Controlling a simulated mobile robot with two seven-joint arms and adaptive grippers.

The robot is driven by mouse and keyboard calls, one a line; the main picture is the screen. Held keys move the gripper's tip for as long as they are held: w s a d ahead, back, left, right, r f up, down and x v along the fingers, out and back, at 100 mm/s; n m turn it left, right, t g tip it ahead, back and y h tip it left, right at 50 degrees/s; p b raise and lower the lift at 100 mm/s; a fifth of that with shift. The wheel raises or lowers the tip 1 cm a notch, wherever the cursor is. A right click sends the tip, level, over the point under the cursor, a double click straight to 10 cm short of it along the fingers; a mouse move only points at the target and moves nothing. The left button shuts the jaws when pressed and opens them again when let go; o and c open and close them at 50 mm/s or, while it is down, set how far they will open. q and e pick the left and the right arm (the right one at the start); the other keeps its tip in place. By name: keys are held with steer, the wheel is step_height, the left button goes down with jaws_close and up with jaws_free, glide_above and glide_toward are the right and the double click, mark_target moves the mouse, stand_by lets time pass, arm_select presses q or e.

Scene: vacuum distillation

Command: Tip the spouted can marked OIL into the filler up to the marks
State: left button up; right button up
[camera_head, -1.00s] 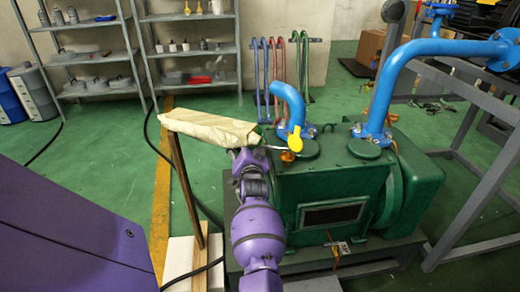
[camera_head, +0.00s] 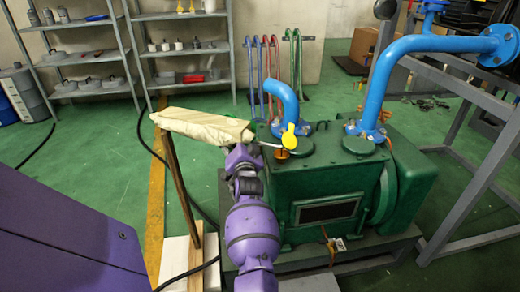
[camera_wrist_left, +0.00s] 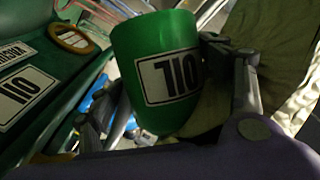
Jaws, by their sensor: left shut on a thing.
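The green can marked OIL (camera_wrist_left: 155,70) is in the left wrist view, with its white label upside down in the picture. My left gripper (camera_wrist_left: 222,75) is shut on it at the right side of the can. In the head view my left gripper (camera_head: 244,156) is beside the left top edge of the green pump (camera_head: 330,175), and my wrist hides most of the can. A thin pale line, perhaps the spout, reaches toward the orange filler (camera_head: 284,153) under a yellow tag (camera_head: 290,138). I cannot tell whether oil flows. My right gripper is not in view.
A stand topped with pale cloth (camera_head: 202,125) is just left of my gripper. Blue pipes (camera_head: 430,47) rise from the pump. A grey frame (camera_head: 470,170) stands right, and shelves (camera_head: 185,50) stand behind. A label marked OIL (camera_wrist_left: 25,95) is on the green surface.

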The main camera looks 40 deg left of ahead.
mark_target(244, 125)
arm_select(q)
steer(key=shift+r, duration=0.25)
steer(key=shift+r+m+t+b, duration=0.3)
steer(key=shift+r+m+b, duration=0.05)
steer(key=shift+r+m, duration=0.3)
steer(key=shift+r, duration=0.1)
stand_by(0.3)
steer(key=shift+d+r+m+y+b, duration=0.15)
steer(key=shift+r+m+y+b, duration=0.25)
steer(key=shift+r, duration=0.25)
steer(key=shift+w, duration=0.1)
stand_by(0.4)
steer(key=shift+d+r+m+t, duration=0.1)
steer(key=shift+r+m+t, duration=0.2)
steer(key=shift+m, duration=0.15)
steer(key=shift+d+r+m+b, duration=0.1)
steer(key=shift+r+m+b, duration=0.2)
steer(key=shift+r, duration=0.1)
steer(key=shift+r, duration=0.1)
steer(key=shift+w+d+r+m+t+b, duration=0.15)
steer(key=shift+d+r+m+t+b, duration=0.2)
steer(key=shift+r+m+t, duration=0.2)
